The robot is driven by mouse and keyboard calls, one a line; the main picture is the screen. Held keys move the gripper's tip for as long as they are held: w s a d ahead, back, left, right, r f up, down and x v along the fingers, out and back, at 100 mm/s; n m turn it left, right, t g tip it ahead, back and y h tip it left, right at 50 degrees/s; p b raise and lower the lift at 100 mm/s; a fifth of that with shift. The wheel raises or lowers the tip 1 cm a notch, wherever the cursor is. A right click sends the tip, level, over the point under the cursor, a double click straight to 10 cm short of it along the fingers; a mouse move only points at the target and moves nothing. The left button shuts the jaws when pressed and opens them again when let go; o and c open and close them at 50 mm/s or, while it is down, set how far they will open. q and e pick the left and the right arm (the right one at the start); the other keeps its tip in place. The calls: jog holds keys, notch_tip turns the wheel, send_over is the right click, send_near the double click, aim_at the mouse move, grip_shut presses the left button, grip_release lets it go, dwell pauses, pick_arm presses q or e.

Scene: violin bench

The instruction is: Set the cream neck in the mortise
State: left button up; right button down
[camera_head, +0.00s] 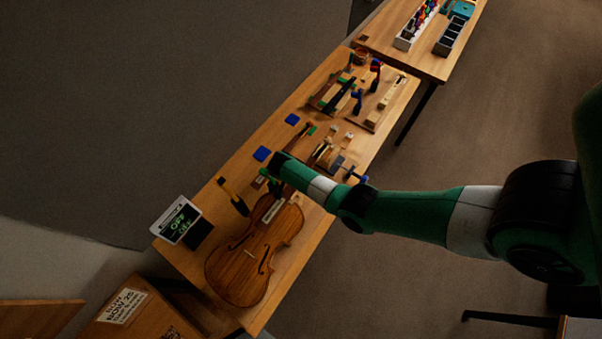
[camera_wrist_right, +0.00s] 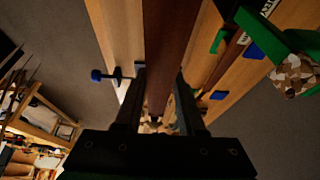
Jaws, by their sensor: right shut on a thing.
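The violin body (camera_head: 250,255) lies at the near end of the bench with a pale labelled strip (camera_head: 272,210) at its upper end. The mortise itself is too small or hidden to make out. My right gripper (camera_head: 275,163) is low over the bench just beyond that end, its tips mostly hidden by my arm. In the right wrist view, my right gripper (camera_wrist_right: 160,95) is shut on a long dark brown piece (camera_wrist_right: 168,40) that runs away between its fingers. I cannot tell whether this is the cream neck; no cream surface shows clearly on it. My left gripper is not in view.
A display reading OFF (camera_head: 177,220) and a yellow-and-black tool (camera_head: 232,195) lie left of the violin. Blue pads (camera_head: 262,154) lie along the left bench edge. Clamps and a wooden rack (camera_head: 335,95) crowd the far end. A second table (camera_head: 425,60) stands beyond.

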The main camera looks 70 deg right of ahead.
jog(key=shift+f, duration=0.25)
dwell(0.3)
jog(key=shift+f+b, duration=1.3)
jog(key=shift+f, duration=0.2)
dwell(0.4)
jog(key=shift+f, duration=0.15)
dwell(0.3)
jog(key=shift+f+b, duration=0.85)
jog(key=shift+f, duration=0.3)
dwell(0.4)
jog(key=shift+c, duration=2.1)
grip_release()
